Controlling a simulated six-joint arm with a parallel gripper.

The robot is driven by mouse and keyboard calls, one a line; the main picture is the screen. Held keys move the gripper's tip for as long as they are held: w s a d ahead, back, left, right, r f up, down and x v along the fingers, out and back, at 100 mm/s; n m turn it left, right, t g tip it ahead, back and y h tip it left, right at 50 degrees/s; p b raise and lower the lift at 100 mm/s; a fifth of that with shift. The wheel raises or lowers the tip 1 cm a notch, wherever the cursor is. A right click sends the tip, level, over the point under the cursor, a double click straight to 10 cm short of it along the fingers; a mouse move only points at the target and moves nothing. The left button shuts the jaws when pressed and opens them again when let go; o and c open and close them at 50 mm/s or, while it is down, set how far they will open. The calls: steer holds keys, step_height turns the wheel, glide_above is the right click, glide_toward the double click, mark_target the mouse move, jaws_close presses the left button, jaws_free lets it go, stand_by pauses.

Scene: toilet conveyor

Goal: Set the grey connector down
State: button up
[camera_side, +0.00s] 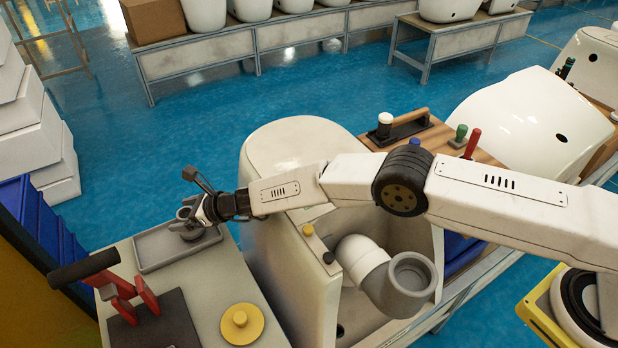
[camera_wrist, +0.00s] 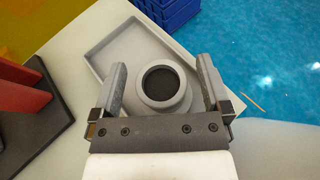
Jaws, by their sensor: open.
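The grey connector (camera_wrist: 164,103) is a round ring with a dark hole, sitting upright on the shallow grey tray (camera_wrist: 98,52) in the wrist view. My gripper (camera_wrist: 161,72) is open, with one finger on each side of the connector. A gap shows between the right finger and the ring; the left finger is very close to it. In the side view my gripper (camera_side: 190,213) is low over the tray (camera_side: 152,267) and largely hides the connector (camera_side: 188,234).
Blue crates (camera_side: 40,235) stand at the left.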

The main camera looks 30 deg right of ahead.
steer(key=v, duration=1)
steer(key=shift+s+d, duration=0.2)
steer(key=shift+s, duration=0.05)
stand_by(0.6)
steer(key=shift+r, duration=0.1)
steer(key=shift+r, duration=0.1)
stand_by(0.4)
